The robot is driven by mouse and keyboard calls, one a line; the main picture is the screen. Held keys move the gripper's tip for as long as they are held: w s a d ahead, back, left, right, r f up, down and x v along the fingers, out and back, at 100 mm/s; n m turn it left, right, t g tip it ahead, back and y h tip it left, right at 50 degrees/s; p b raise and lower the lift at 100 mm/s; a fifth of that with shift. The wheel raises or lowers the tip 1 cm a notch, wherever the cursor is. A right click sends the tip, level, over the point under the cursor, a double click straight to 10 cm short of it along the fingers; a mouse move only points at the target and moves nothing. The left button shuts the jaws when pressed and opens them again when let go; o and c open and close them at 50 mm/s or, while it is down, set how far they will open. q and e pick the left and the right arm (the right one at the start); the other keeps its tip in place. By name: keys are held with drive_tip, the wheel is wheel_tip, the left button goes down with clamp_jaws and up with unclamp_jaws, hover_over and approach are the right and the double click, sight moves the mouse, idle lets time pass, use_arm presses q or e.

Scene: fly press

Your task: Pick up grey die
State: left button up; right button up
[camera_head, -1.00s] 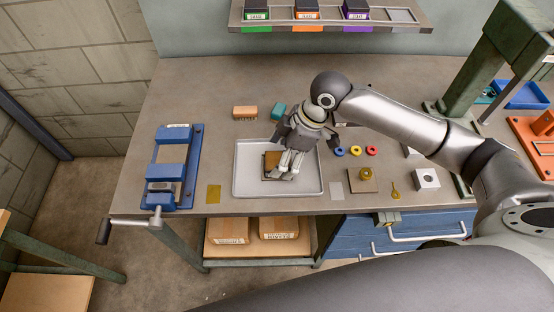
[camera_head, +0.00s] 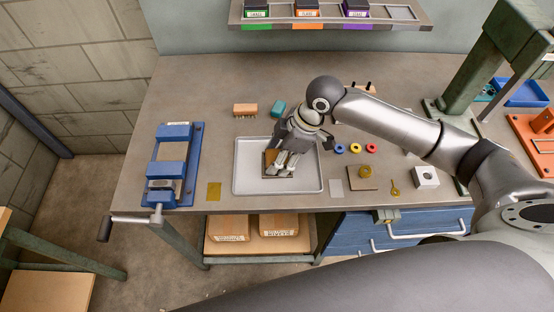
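A light grey block with a dark round hole (camera_head: 426,177), which looks like the grey die, stands on the right part of the bench. My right arm comes in from the right, and its gripper (camera_head: 282,165) points down over a brown square plate (camera_head: 278,174) in the grey tray (camera_head: 243,181). The gripper covers part of the plate. I cannot tell whether its fingers are apart or closed on something. Another pale piece (camera_head: 407,151) is mostly hidden behind my forearm. My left gripper is not in view.
A blue vise (camera_head: 171,165) stands at the left. Blue, yellow and red rings (camera_head: 355,148) lie right of the tray, near a brown plate bearing a brass part (camera_head: 365,172). A green press frame (camera_head: 470,75) stands at the right.

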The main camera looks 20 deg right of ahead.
sight(272, 157)
drive_tip(key=shift+w+r, duration=0.1)
drive_tip(key=shift+r, duration=0.4)
wheel_tip(272, 157, up, 2)
drive_tip(key=shift+r+b, duration=0.1)
drive_tip(key=shift+b, duration=0.65)
drive_tip(key=s+r+p, duration=0.6)
drive_tip(key=s+r, duration=0.4)
drive_tip(key=s, duration=0.4)
drive_tip(key=shift+a, duration=0.3)
